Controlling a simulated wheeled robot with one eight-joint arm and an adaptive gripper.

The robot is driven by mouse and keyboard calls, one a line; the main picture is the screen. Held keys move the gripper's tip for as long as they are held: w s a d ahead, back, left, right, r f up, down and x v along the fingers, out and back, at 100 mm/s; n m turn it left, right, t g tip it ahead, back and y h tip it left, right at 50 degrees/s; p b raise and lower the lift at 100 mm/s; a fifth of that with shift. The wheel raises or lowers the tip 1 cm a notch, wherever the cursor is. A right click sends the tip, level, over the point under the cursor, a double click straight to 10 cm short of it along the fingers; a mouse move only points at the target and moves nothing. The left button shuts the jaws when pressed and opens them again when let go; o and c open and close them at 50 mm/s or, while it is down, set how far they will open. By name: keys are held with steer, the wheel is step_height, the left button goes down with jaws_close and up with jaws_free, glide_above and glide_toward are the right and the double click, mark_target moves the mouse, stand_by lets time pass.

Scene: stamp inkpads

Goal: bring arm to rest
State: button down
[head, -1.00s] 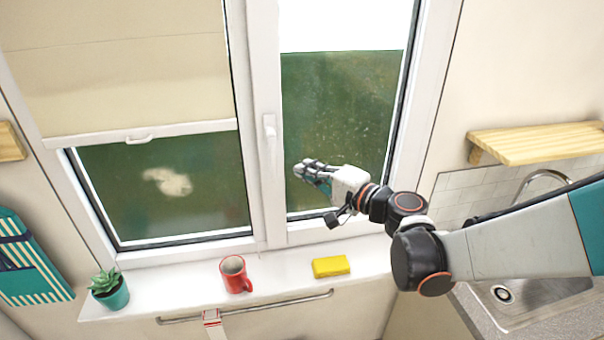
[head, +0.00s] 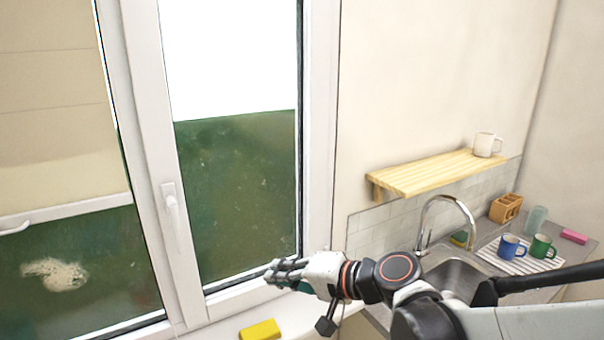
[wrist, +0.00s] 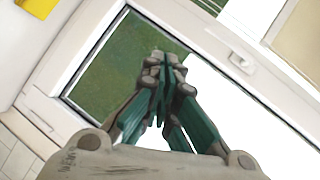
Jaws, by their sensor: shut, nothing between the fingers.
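My gripper (head: 276,273) is shut and empty. In the head view it is in front of the lower right corner of the right window pane, above the sill. In the wrist view my gripper (wrist: 163,65) shows its fingertips together, with the window frame and green pane behind. My arm reaches in from the lower right of the head view.
A yellow sponge (head: 260,330) lies on the sill below my gripper. To the right are a sink (head: 455,272) with a tap (head: 447,203), a blue mug (head: 511,247), a green mug (head: 542,247) and a wooden shelf (head: 425,173) holding a white mug (head: 487,144).

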steer(key=s+d+f+n+h+b, duration=0.1)
steer(key=s+d+f+h+b, duration=0.1)
steer(key=d, duration=0.6)
steer(key=s+d+f+h+b, duration=0.3)
steer(key=s+d+f+h, duration=0.2)
steer(key=s+d, duration=0.3)
steer(key=s+d+f+n+h+b, duration=0.1)
steer(key=s+d+f+h, duration=0.3)
steer(key=d, duration=0.5)
steer(key=shift+s+d+n+h+b, duration=0.3)
steer(key=shift+s+d+h+b, duration=0.1)
steer(key=shift+s+h+b, duration=0.2)
steer(key=shift+a+f, duration=0.1)
